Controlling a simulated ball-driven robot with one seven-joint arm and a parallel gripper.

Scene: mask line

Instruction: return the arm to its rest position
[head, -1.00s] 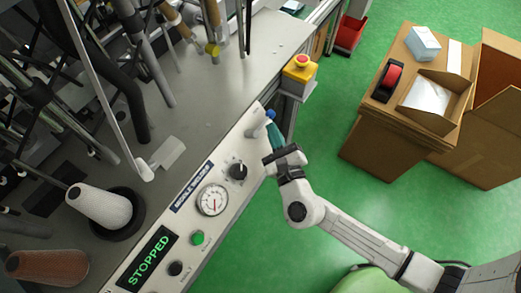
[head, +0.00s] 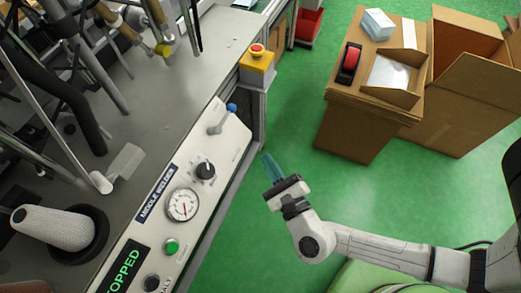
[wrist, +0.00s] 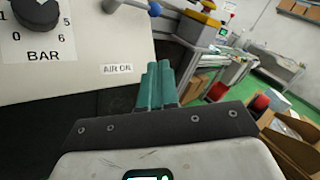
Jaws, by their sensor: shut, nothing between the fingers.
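My gripper (head: 272,167) has teal fingers. In the head view it is over the green floor, to the right of the machine's control panel (head: 222,160) and apart from it. The fingers (wrist: 157,86) are together and empty in the wrist view, pointing forward past the panel's edge. My white arm reaches in from the lower right of the head view. The panel carries a lever with a blue knob (head: 232,107), a black dial (head: 205,170), a gauge (head: 183,204), a green button (head: 172,247) and a green-lettered display (head: 125,270), cut off at the frame's edge.
A yellow box with a red emergency button (head: 257,59) stands at the panel's far end. Cardboard boxes (head: 365,130), one bearing a red-and-black tape dispenser (head: 349,63), stand behind right. A yarn cone (head: 55,228) is at left. Green floor is clear around my gripper.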

